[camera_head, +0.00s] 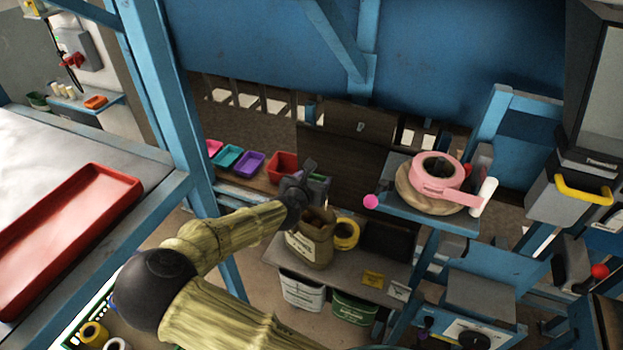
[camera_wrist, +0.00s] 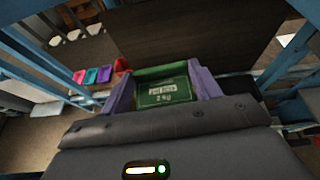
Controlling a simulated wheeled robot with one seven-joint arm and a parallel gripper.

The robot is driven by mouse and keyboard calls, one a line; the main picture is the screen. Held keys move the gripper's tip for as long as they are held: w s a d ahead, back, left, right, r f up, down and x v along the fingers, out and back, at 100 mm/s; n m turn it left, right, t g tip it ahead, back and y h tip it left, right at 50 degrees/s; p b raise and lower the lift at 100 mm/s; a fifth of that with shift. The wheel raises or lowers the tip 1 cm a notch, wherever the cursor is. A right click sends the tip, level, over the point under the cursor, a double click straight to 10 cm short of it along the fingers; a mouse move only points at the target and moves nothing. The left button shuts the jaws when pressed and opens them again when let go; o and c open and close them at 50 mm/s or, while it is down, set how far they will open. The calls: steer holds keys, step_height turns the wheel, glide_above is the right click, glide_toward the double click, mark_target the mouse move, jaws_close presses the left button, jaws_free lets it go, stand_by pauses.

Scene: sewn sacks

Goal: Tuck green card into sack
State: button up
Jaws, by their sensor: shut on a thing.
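The green card (camera_wrist: 162,90), with a white label reading "2 kg", is held between the two purple fingers of my gripper (camera_wrist: 163,88) in the wrist view. In the head view my gripper (camera_head: 317,184) is above the sack, near its back edge; the card is too small there to make out clearly. The brown sack (camera_head: 310,248) stands upright on a grey bench and its top looks open. It has a pale label on its front. The sack cannot be made out in the wrist view, and the card appears clear of it.
A yellow tape roll (camera_head: 346,234) is right beside the sack on the bench (camera_head: 383,268). White (camera_head: 302,292) and green (camera_head: 354,309) bins are below. A red bin (camera_head: 283,166) and other coloured trays sit behind at left. A raised blue shelf (camera_head: 440,225) with pink tape is at right.

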step_height(320, 180, down, 6)
steer(key=b, duration=0.5)
steer(key=shift+a, duration=0.15)
steer(key=shift+w, duration=0.1)
steer(key=o, duration=1)
steer(key=b+v, duration=0.3)
steer(key=v, duration=1.4)
steer(key=shift+s+r, duration=0.15)
steer(key=shift+s, duration=0.05)
